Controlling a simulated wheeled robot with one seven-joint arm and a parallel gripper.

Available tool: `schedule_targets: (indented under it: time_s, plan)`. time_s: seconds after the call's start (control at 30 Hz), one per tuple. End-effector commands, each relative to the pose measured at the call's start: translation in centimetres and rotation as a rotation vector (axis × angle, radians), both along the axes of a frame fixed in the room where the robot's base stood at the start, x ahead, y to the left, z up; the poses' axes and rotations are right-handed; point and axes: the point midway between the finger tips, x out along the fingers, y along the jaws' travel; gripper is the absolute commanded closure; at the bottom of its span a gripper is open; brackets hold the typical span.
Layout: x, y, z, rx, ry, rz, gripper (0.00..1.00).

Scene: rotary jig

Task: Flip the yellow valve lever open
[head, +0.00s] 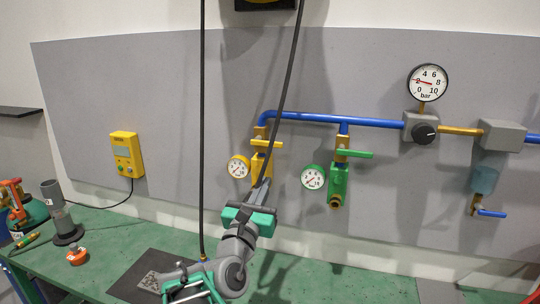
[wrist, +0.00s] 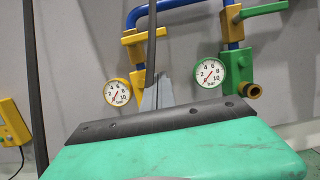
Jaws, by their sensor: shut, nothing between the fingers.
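The yellow valve lever (head: 268,144) sticks out roughly level to the right from the yellow valve (head: 258,168) on the wall panel, below the blue pipe. In the wrist view the yellow lever (wrist: 150,35) is partly crossed by a dark hose. My gripper (head: 264,184) is shut and empty, with its fingertips below the lever in the picture and in front of the valve body. In the wrist view the narrow grey fingers (wrist: 157,92) point up towards the valve. I cannot tell how far they are from it, and no contact with the lever shows.
A green valve with a green lever (head: 354,154) and gauge (head: 313,177) is close to the right. A yellow-rimmed gauge (head: 239,167) is left of the yellow valve. A dark hose (head: 288,75) hangs across the lever area. The green bench (head: 340,280) is below.

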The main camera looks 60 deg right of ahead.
Motion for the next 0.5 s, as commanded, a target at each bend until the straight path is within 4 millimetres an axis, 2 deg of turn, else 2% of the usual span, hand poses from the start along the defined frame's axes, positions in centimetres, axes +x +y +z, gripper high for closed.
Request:
schedule_targets:
  time_s: [0.03, 0.23, 0.33, 0.5]
  plan:
    - [0.0, -1.2, 0.6, 0.002, 0.002, -0.007, 1.00]
    - [0.6, -5.4, 1.7, 0.001, 0.000, -0.005, 1.00]
    - [0.8, -5.0, 4.0, -0.004, -0.003, 0.000, 1.00]
    - [0.8, -5.0, 5.2, 0.000, -0.001, 0.001, 1.00]
